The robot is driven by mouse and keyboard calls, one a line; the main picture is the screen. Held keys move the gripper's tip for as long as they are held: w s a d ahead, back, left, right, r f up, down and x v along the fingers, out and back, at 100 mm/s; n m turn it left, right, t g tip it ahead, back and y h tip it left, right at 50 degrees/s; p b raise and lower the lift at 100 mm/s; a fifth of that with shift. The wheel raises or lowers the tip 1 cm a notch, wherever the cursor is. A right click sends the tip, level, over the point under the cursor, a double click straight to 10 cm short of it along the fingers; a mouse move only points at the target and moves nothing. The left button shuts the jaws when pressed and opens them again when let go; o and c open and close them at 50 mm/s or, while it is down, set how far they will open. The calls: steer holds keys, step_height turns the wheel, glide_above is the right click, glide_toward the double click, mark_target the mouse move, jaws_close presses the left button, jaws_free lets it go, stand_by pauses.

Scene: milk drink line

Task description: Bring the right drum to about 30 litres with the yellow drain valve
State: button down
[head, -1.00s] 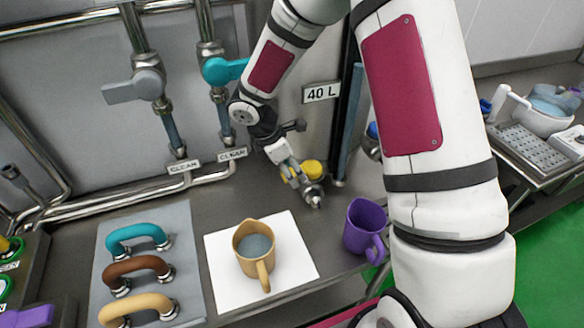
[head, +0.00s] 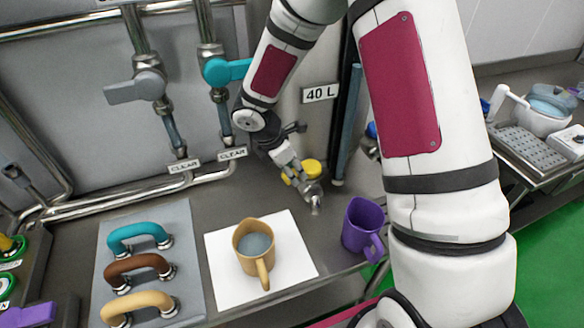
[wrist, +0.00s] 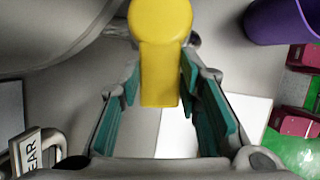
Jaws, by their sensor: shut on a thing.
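The yellow drain valve handle (head: 312,168) shows low on the front of a grey metal drum (head: 285,110), partly covered by my gripper (head: 290,172). In the wrist view the handle (wrist: 160,60) lies between the two teal-padded fingers of my gripper (wrist: 158,90), and they are shut on it. The valve's metal outlet (head: 315,203) points down over the bench. A "40 L" plate (head: 320,93) is on the drum. A bluish sight tube (head: 348,125) stands to its right, partly behind my arm; I cannot read an exact level.
A tan jug (head: 256,238) with greyish liquid stands on a white mat (head: 225,290). A purple jug (head: 360,228) stands close right of the outlet. Teal (head: 215,71) and grey (head: 120,92) valves are at left. Several handles sit on a grey plate (head: 180,225).

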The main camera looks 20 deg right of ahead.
steer(key=shift+s+d+n+t+y+p, duration=0.2)
steer(key=shift+s+n+t, duration=0.25)
steer(key=shift+n, duration=0.55)
steer(key=shift+s+d+n+t+y+p, duration=0.15)
steer(key=shift+s+n+t, duration=0.3)
steer(key=shift+n, duration=0.55)
steer(key=c, duration=1.2)
jaws_free()
steer(key=shift+s, duration=0.1)
steer(key=shift+o, duration=0.2)
steer(key=shift+r, duration=0.1)
steer(key=v, duration=1.1)
steer(key=shift+a+r, duration=0.25)
steer(key=shift+r, duration=0.1)
